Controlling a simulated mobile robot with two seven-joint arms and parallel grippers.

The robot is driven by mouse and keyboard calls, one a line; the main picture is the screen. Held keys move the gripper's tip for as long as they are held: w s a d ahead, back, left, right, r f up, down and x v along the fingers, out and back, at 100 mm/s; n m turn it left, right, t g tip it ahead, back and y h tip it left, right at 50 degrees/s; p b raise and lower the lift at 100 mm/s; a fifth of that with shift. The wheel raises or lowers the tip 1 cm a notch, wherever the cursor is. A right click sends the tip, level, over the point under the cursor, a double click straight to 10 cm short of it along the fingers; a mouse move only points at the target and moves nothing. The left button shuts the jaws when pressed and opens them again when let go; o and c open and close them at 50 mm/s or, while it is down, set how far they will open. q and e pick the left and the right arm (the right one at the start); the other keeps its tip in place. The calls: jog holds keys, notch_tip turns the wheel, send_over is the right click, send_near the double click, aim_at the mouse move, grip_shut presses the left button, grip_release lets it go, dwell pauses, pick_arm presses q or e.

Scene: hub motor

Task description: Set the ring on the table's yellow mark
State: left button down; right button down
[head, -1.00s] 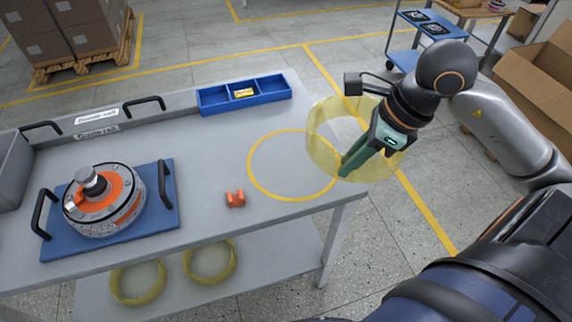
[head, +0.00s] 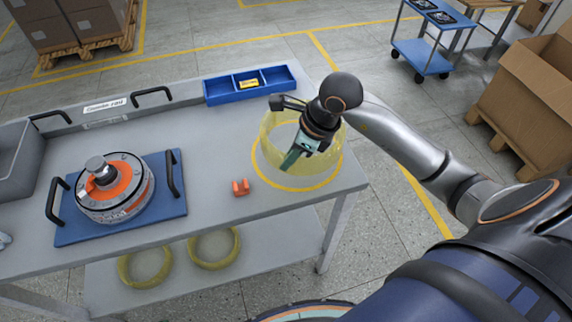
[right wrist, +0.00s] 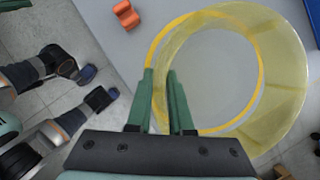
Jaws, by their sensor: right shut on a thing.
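The ring (head: 272,152) is a wide, see-through yellow band. My right gripper (head: 290,162) is shut on its wall at the near side. The ring is over the table's yellow mark (head: 300,188), a painted circle near the right end of the table. The mark's near arc shows below the ring, and the ring seems slightly above the tabletop; contact is not clear. In the right wrist view the ring (right wrist: 288,85) sits off to the right of the mark's left arc (right wrist: 152,52), beyond the green fingers (right wrist: 161,75).
A small orange part (head: 240,187) lies left of the mark. A blue divided tray (head: 250,91) is at the back edge. A motor hub (head: 115,187) stands on a blue handled plate (head: 80,228) at left. Similar yellow rings (head: 214,247) lie on the lower shelf.

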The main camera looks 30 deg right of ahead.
jog(key=shift+w+a+f, duration=0.15)
jog(key=shift+w+f, duration=0.05)
jog(key=shift+w+a+f, duration=0.1)
jog(key=shift+w+f, duration=0.05)
jog(key=shift+f, duration=0.8)
jog(key=shift+w+f, duration=0.1)
jog(key=shift+f, duration=0.8)
jog(key=shift+f, duration=0.15)
jog(key=c, duration=0.8)
grip_release()
jog(key=v, duration=1.2)
jog(key=shift+p, duration=0.35)
